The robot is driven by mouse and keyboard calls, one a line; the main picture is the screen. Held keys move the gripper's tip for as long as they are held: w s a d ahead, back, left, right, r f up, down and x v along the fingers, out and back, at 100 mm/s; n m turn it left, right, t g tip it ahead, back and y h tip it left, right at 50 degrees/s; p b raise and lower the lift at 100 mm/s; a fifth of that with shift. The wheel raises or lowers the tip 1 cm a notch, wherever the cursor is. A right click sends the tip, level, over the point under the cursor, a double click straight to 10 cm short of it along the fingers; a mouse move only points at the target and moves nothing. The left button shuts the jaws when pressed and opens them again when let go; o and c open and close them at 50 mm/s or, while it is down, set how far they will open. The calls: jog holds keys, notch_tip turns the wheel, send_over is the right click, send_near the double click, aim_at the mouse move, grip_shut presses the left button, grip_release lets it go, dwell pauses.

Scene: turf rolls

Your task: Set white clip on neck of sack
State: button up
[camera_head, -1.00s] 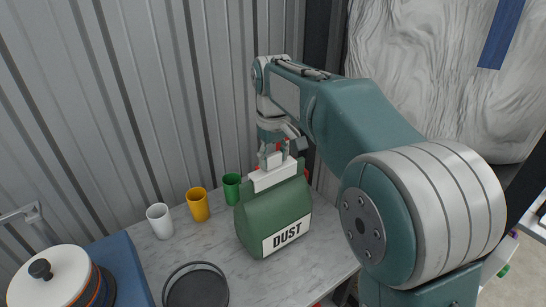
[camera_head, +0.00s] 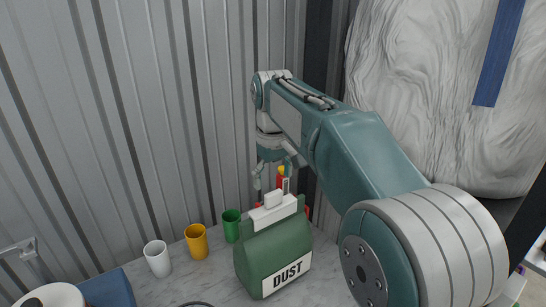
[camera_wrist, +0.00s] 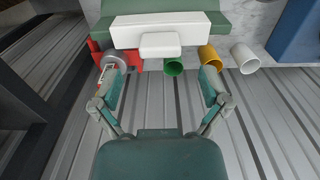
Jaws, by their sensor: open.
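The green sack (camera_head: 274,252) labelled DUST stands upright on the marble counter. The white clip (camera_head: 272,213) sits across the sack's neck, with its small raised block on top. In the wrist view the white clip (camera_wrist: 168,30) lies across the green sack (camera_wrist: 215,6) at the top of the picture. My gripper (camera_head: 274,180) is above and behind the clip, apart from it. In the wrist view my gripper (camera_wrist: 160,88) has its two fingers spread wide with nothing between them, below the clip.
A white cup (camera_head: 158,258), a yellow cup (camera_head: 196,241) and a green cup (camera_head: 231,225) stand left of the sack. A red object (camera_wrist: 125,58) is close behind the sack. A blue box (camera_head: 110,290) is at the lower left. A corrugated wall (camera_head: 150,120) rises behind.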

aim_at(273, 192)
notch_tip(273, 192, up, 7)
jog(key=s+d+m+t, duration=0.2)
jog(key=s+d, duration=0.4)
jog(key=s+d+f+m+t, duration=0.1)
jog(key=s+d+f+m, duration=0.1)
jog(key=s+d+f, duration=0.2)
jog(key=s+d+f+m+t, duration=0.2)
jog(key=s+d+f, duration=0.2)
jog(key=s+f, duration=0.6)
jog(key=s, duration=0.5)
jog(key=shift+s+d+m+t, duration=0.25)
jog(key=shift+s+m+t, duration=0.05)
jog(key=shift+s+m, duration=0.1)
jog(key=shift+w, duration=0.1)
